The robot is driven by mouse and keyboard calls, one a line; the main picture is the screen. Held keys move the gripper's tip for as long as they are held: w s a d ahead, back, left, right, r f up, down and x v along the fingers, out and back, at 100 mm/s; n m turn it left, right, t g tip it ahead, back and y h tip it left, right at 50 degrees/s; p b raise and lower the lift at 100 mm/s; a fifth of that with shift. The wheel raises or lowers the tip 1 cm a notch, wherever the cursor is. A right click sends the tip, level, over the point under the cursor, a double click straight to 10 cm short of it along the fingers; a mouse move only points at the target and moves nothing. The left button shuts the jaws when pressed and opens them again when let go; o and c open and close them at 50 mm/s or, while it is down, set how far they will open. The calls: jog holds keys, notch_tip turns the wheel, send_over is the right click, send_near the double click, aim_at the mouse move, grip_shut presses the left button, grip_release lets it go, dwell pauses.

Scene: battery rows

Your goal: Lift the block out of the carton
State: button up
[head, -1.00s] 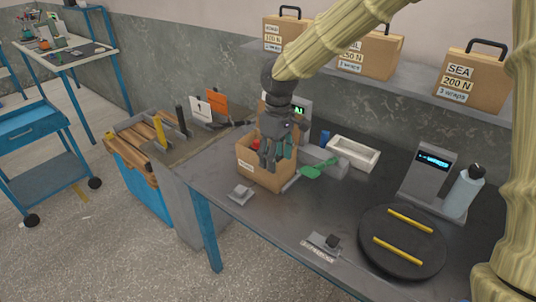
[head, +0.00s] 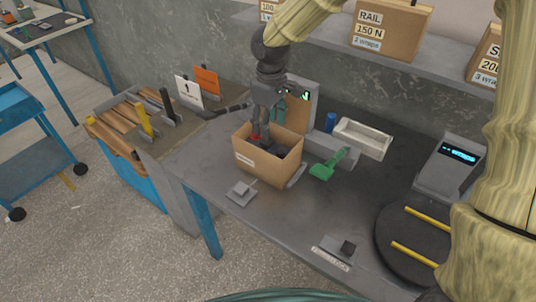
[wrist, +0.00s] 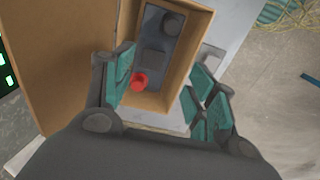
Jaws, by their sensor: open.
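The open brown carton (head: 262,168) stands on the grey bench, a white label on its front. In the wrist view its walls (wrist: 182,72) frame a dark interior. Inside are a grey block-like shape (wrist: 152,62), a dark rounded shape (wrist: 172,25) and a small red piece (wrist: 139,82). The red piece also shows in the head view (head: 254,138); I cannot tell whether it is joined to the grey shape. My gripper (head: 264,132) points down over the carton's back left part. In the wrist view my gripper (wrist: 163,78) is open and empty, its teal pads on either side of the opening.
A green scoop-like tool (head: 328,165) and a white tray (head: 362,139) are right of the carton. A small metal plate (head: 241,192) lies before it. A black turntable (head: 408,232) with yellow strips is at right. A shelf with cartons (head: 392,28) hangs behind.

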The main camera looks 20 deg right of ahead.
aim_at(268, 142)
jog(key=shift+w+f, duration=0.1)
jog(key=shift+f, duration=0.2)
jog(key=w+f, duration=0.2)
jog(key=f, duration=0.1)
jog(key=shift+w+a+p, duration=0.1)
jog(key=shift+w+p, duration=0.1)
jog(key=shift+p, duration=0.1)
jog(key=f, duration=0.1)
jog(key=s+f, duration=0.1)
jog(key=shift+d+f+p, duration=0.2)
jog(key=shift+f+p, duration=0.1)
jog(key=shift+p, duration=0.05)
jog(key=shift+s, duration=0.25)
jog(key=shift+a+f, duration=0.1)
jog(key=shift+f, duration=0.15)
jog(key=shift+w+f, duration=0.45)
jog(key=shift+w, duration=0.05)
jog(key=shift+s+r, duration=0.2)
jog(key=shift+s, duration=0.05)
jog(key=c, duration=0.3)
grip_shut()
